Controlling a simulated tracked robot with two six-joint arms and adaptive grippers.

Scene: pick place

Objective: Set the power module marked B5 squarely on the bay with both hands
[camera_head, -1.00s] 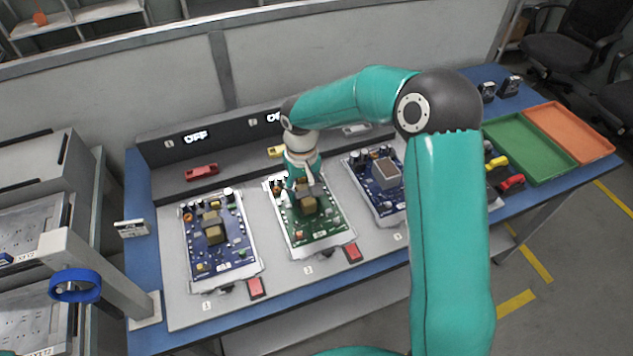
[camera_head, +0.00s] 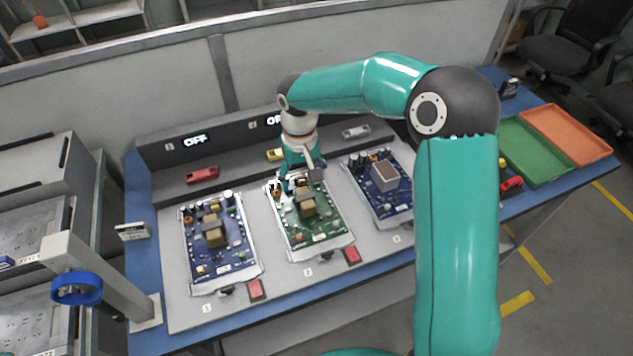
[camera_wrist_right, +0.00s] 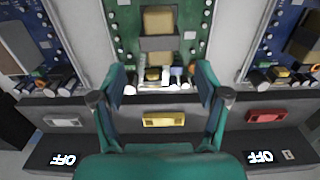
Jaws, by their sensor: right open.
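A green circuit board (camera_head: 325,238) with a tan block lies on the middle place of the grey bench panel; it also fills the top middle of the right wrist view (camera_wrist_right: 190,20). A blue board (camera_head: 236,262) lies left of it and another blue board (camera_head: 362,178) with a grey-brown block lies right. I cannot read a B5 mark on any of them. My right gripper (camera_head: 296,184) hangs over the green board's far edge. In the right wrist view its open fingers (camera_wrist_right: 161,88) straddle the components at that edge, with nothing gripped. My left gripper is out of view.
A grey console at the back shows OFF displays (camera_head: 195,139) and has red (camera_head: 202,175), yellow (camera_wrist_right: 163,119) and grey (camera_head: 355,131) switches. Red buttons (camera_head: 256,289) line the front. Green (camera_head: 535,152) and orange (camera_head: 567,134) trays stand at right. A blue ring (camera_head: 76,289) is at left.

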